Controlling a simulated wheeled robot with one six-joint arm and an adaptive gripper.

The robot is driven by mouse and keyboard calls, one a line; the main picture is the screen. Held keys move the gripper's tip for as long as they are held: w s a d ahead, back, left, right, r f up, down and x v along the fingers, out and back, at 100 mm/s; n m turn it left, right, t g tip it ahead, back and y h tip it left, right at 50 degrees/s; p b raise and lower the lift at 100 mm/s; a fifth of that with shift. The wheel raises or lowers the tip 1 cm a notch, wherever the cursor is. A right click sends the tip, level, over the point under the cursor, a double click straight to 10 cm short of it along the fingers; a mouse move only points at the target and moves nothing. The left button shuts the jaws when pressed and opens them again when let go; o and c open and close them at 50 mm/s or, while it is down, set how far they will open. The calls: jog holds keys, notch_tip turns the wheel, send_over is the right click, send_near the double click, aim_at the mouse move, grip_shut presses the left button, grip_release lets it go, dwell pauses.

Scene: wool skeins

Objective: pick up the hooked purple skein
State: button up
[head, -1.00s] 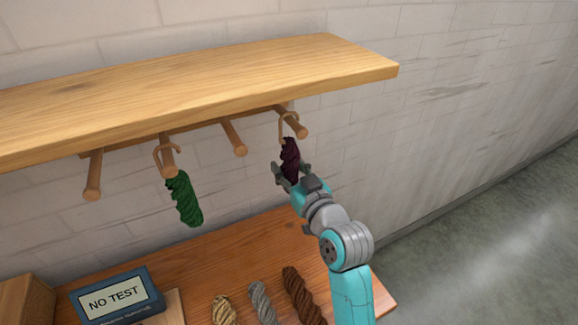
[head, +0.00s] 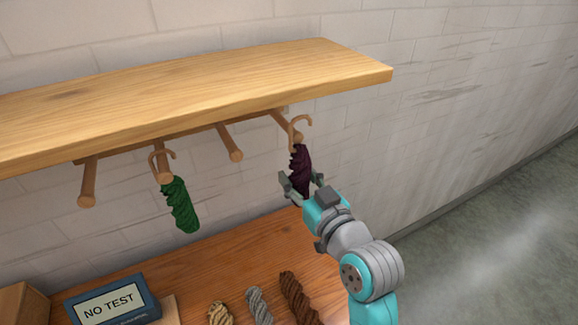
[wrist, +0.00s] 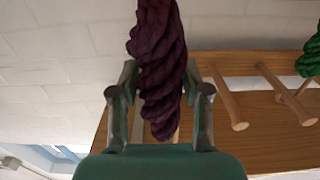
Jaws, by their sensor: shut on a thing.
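The purple skein (head: 301,170) hangs upright from its wooden hook (head: 302,121) below the shelf's right end. The hook overlaps the outer end of the rightmost peg (head: 282,121); I cannot tell whether it still rests on it. My gripper (head: 301,184) is shut on the skein's lower part, one finger on each side. In the wrist view the skein (wrist: 158,60) runs down between the fingers of my gripper (wrist: 161,105); its hook is out of that view.
A green skein (head: 179,205) hangs from another peg to the left. The wooden shelf (head: 200,95) is close above. Open floor lies at right.

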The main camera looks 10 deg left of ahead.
jog(key=v, duration=1.1)
jog(key=shift+s+d, duration=0.2)
